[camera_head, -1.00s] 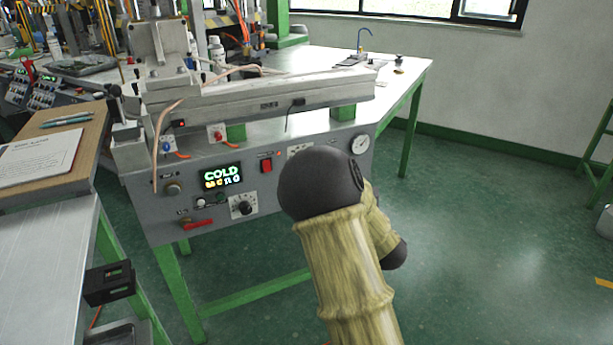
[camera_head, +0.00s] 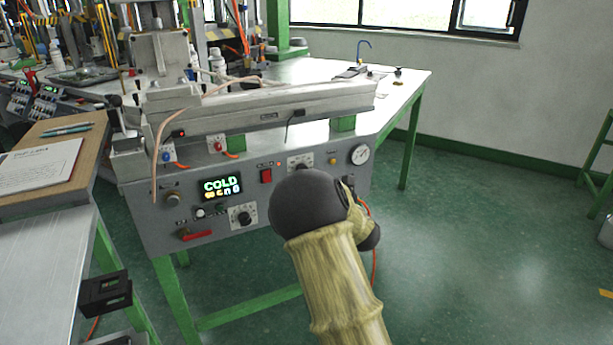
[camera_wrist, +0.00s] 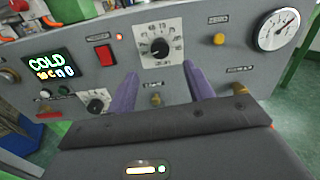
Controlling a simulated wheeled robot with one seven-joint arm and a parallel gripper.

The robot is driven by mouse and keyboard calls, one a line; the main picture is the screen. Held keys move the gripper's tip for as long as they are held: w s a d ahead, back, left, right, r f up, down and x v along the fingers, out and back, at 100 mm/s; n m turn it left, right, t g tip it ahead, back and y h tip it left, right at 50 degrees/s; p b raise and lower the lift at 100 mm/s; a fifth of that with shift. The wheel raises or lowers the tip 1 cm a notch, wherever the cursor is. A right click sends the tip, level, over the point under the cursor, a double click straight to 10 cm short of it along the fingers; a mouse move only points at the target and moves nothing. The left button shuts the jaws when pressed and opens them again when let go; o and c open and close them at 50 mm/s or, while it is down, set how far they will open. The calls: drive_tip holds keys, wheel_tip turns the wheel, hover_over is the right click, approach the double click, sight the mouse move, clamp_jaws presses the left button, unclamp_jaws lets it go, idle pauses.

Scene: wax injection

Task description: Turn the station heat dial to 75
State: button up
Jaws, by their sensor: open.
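The station's grey front panel (camera_head: 150,222) carries two black-knobbed dials on white scale plates. The upper dial (camera_head: 300,162) also shows in the wrist view (camera_wrist: 160,47), ringed by printed numbers. The lower dial (camera_head: 243,217) is at the lower left in the wrist view (camera_wrist: 97,103). The labels are too small to tell which is the heat dial. My gripper (camera_wrist: 160,82) is open and empty, its two purple fingers pointing toward the panel around and just below the upper dial, apparently not gripping its knob. In the head view my arm hides the fingers.
A lit display (camera_head: 222,188) reads COLD. A red switch (camera_head: 266,176), a yellow button (camera_wrist: 219,39) and a round gauge (camera_head: 360,154) are on the panel. Small knobs sit below the upper dial. A board with paper (camera_head: 75,180) lies left.

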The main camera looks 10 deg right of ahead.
drive_tip(key=x, duration=0.8)
drive_tip(key=shift+w+b, duration=0.15)
drive_tip(key=shift+b, duration=0.25)
drive_tip(key=shift+a, duration=0.1)
drive_tip(key=c, duration=1)
